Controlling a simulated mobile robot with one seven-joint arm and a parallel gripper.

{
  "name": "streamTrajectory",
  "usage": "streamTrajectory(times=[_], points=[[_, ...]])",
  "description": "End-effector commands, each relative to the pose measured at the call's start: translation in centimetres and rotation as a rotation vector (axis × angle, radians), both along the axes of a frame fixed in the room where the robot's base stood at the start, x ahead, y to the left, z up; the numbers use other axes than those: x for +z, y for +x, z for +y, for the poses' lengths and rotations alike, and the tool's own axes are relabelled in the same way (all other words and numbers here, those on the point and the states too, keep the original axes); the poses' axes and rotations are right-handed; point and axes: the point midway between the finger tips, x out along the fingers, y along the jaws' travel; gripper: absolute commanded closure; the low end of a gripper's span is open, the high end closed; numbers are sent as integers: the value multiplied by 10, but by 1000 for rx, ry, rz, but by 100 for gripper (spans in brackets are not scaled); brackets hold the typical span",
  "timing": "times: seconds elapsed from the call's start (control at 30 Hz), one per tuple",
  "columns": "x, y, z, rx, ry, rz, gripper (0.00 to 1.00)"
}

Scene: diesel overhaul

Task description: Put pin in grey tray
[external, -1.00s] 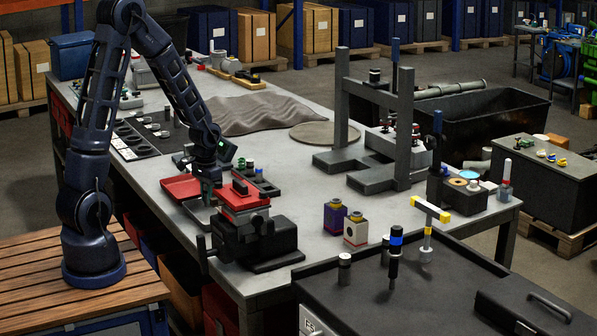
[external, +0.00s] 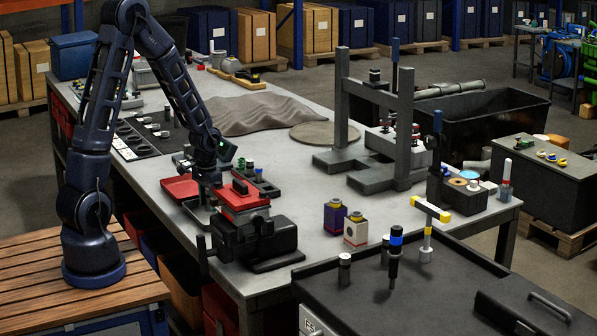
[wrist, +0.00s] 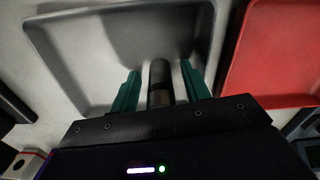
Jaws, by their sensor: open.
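The pin (wrist: 158,82) is a dark grey cylinder between the teal fingers of my gripper (wrist: 160,72) in the wrist view. The fingers are open, with a gap showing on each side of the pin. The grey tray (wrist: 75,55) lies beneath them, and the pin shows against its floor. I cannot tell whether the pin's end touches that floor. In the external view my gripper (external: 212,180) is low over the bench beside the red tray, and the arm and vise partly hide the grey tray (external: 196,214). The pin cannot be made out there.
The red tray (wrist: 275,55) is right beside the grey tray; it also shows in the external view (external: 180,187). A red-topped vise (external: 243,200) stands close in front of my gripper. A dark holder with small parts (external: 260,184) is to the right.

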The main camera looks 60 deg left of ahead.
Motion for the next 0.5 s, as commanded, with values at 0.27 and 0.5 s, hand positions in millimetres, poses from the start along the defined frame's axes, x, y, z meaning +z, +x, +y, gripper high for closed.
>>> streamTrajectory(times=[0.27, 0.5], points=[[32, 1, 0, 0, 2, -5, 53], [73, 1, 0, 0, 2, -5, 53]])
